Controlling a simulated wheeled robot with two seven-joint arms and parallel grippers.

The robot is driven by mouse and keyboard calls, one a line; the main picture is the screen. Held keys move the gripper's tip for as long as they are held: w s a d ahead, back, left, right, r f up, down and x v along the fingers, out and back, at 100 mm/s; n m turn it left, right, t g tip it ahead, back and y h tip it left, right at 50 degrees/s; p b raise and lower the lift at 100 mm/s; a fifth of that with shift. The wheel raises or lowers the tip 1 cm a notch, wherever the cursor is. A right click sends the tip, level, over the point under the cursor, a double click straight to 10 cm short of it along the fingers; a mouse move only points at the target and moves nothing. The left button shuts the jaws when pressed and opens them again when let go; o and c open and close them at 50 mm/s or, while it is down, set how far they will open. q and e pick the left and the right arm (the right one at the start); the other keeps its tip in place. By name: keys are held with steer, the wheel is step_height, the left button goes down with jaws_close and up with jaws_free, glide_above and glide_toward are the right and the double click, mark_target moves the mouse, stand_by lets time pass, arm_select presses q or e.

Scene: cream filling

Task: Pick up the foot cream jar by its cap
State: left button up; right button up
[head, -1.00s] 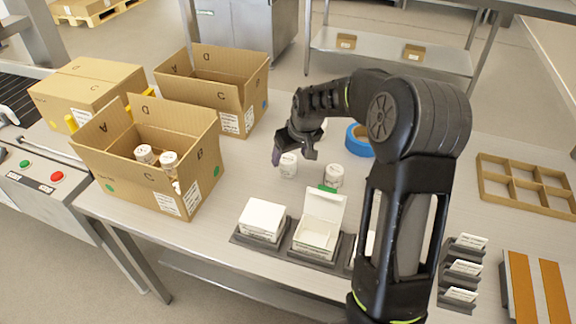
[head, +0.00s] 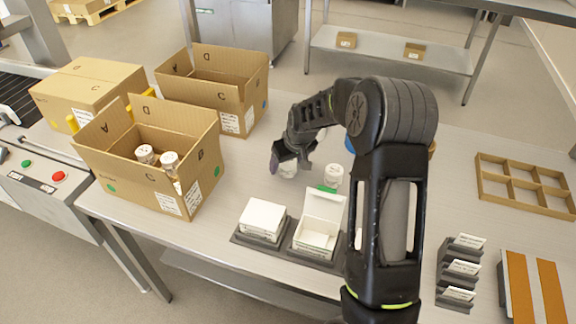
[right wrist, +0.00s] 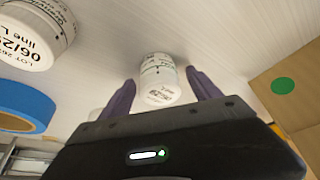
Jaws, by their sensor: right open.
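A small white jar (head: 288,170) stands on the table, partly hidden by my right gripper (head: 290,163). In the right wrist view this jar (right wrist: 158,80) lies between the two spread purple fingertips of my gripper (right wrist: 161,80). The fingers are open with a gap on each side, and I cannot tell how deep they reach around its cap. A second white jar (head: 333,175) stands to the right, and it also shows large in the right wrist view (right wrist: 38,32). The labels are too small to tell which is foot cream. My left gripper is not in view.
Jars stand in an open carton (head: 140,183) at left; another open carton (head: 215,88) is behind. A closed white box (head: 262,219) and an open white box (head: 318,232) stand in front. A blue tape roll (right wrist: 25,106) and a divided tray (head: 525,185) are to the right.

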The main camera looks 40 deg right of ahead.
jaws_close()
stand_by(0.7)
steer(key=shift+r, duration=0.1)
step_height(320, 180, up, 10)
steer(key=shift+f+b, duration=0.1)
steer(key=shift+b, duration=0.3)
stand_by(0.4)
